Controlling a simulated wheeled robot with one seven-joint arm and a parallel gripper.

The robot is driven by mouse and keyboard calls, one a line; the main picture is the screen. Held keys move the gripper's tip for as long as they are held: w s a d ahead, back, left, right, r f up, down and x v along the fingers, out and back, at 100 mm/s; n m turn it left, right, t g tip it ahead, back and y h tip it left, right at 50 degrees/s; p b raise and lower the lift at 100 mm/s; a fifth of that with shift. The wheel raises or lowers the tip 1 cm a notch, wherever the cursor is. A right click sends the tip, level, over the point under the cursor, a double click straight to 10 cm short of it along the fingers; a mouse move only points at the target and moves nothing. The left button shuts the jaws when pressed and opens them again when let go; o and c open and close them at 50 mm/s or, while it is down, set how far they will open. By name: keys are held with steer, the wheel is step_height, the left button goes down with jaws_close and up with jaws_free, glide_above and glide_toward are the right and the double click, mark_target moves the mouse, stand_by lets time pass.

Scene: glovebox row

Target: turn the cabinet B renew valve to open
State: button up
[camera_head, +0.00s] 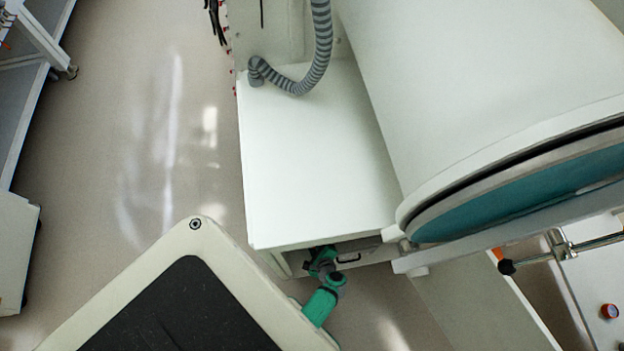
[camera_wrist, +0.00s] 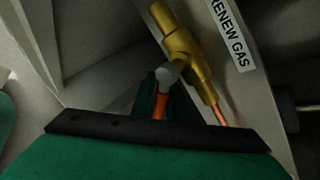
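The brass renew valve (camera_wrist: 186,52) is in the upper middle of the wrist view, beside a white label (camera_wrist: 231,36) reading "RENEW GAS". A pale round end (camera_wrist: 166,74) and an orange part (camera_wrist: 160,104), seemingly its handle, stand out just below and left of the brass body. My gripper (camera_wrist: 155,88) shows as dark green fingers close around or behind that handle; whether they touch it or grip it is unclear. In the head view my green wrist (camera_head: 325,262) reaches under the front edge of the white cabinet top; the fingers and valve are hidden there.
The white cabinet top (camera_head: 310,155) overhangs my wrist. A large white cylinder with a teal door (camera_head: 530,195) stands to its right, and a ribbed grey hose (camera_head: 318,58) lies behind. A copper pipe (camera_wrist: 218,114) runs from the valve. Open floor (camera_head: 140,140) lies to the left.

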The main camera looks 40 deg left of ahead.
steer(key=shift+o, duration=1.4)
steer(key=shift+s+f, duration=0.1)
steer(key=shift+s, duration=0.05)
steer(key=shift+a+r, duration=0.15)
steer(key=shift+r, duration=0.05)
